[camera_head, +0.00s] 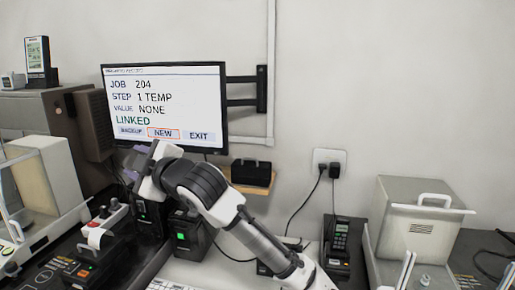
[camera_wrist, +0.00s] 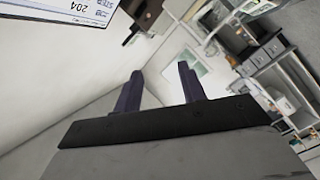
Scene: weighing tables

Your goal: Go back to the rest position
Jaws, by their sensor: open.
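My gripper (camera_wrist: 160,72) is open, with two dark fingers apart and nothing between them in the wrist view. In the head view, my white and black arm reaches up from the bottom centre. Its end is raised in front of the lower edge of the monitor (camera_head: 165,98), and the fingers are mostly hidden there. The monitor reads job 204, step 1 temp, value none, linked. A corner of it shows tilted at upper left in the wrist view (camera_wrist: 60,12).
Two dark devices with green lights (camera_head: 190,237) stand below my arm's end. A glass-sided balance (camera_head: 45,185) is at left, and a grey lidded box (camera_head: 418,215) at right. A handset (camera_head: 340,236) stands near the wall outlet. A small shelf (camera_head: 252,187) holds a black box. The upper right wall is clear.

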